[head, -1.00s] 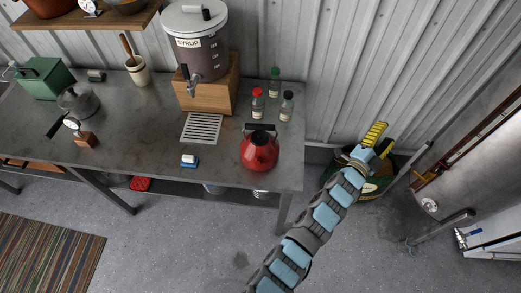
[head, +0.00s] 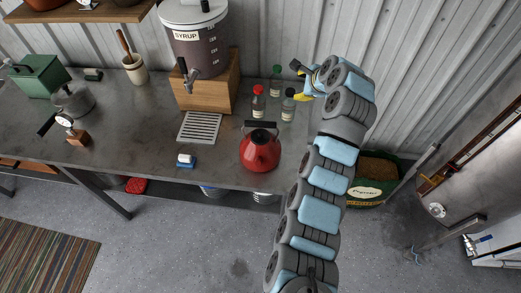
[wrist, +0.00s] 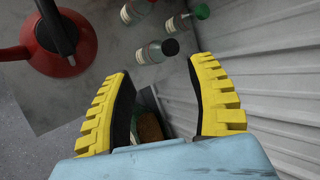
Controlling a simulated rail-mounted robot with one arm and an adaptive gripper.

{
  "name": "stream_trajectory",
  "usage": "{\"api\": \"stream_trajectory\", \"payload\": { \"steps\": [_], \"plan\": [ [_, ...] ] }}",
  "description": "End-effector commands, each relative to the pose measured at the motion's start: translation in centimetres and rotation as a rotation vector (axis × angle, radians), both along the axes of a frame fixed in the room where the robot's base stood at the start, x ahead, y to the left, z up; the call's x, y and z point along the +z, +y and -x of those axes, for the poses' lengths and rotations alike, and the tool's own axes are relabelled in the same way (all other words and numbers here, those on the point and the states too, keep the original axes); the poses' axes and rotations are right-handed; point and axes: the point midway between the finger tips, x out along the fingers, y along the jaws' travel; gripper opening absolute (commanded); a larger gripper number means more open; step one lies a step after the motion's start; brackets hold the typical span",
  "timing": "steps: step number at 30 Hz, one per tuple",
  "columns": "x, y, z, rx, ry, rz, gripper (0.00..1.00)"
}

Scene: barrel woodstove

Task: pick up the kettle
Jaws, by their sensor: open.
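The red kettle (head: 260,151) with a black handle stands upright near the front right edge of the metal table. In the wrist view the kettle (wrist: 38,52) is at the upper left, partly cut off by the frame. My gripper (head: 301,82) is above the back right of the table, behind and to the right of the kettle and apart from it. Its two yellow, ridged fingers (wrist: 168,98) are spread wide in the wrist view, with nothing held between them. In the head view my arm partly hides the gripper.
Bottles with red (head: 258,103), green (head: 276,82) and black caps (head: 288,105) stand behind the kettle, close to my gripper. A syrup dispenser (head: 203,45) on a wooden block stands to their left. The corrugated wall (wrist: 275,80) is close. A green sack (head: 372,185) sits on the floor.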

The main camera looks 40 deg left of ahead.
Motion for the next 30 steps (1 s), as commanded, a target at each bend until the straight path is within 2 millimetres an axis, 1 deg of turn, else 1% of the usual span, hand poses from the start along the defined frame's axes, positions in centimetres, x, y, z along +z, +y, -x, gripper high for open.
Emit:
{"api": "stream_trajectory", "payload": {
  "steps": [3,6,9,11,14,17,23,30],
  "plan": [
    [0.7,0.7,3.7,0.064,0.134,0.078,0.57],
    [1.3,0.6,6.3,0.096,0.224,0.145,0.57],
    [1.6,0.4,8.3,0.117,0.290,0.199,0.57],
    [1.8,0.2,9.2,0.126,0.315,0.223,0.57],
    [2.0,0.1,9.9,0.132,0.337,0.245,0.57],
    [1.5,0.3,10.2,0.135,0.346,0.251,0.57],
    [-0.5,1.2,10.4,0.134,0.347,0.252,0.57],
    [-4.3,3.0,10.7,0.134,0.347,0.251,0.57]
  ]
}}
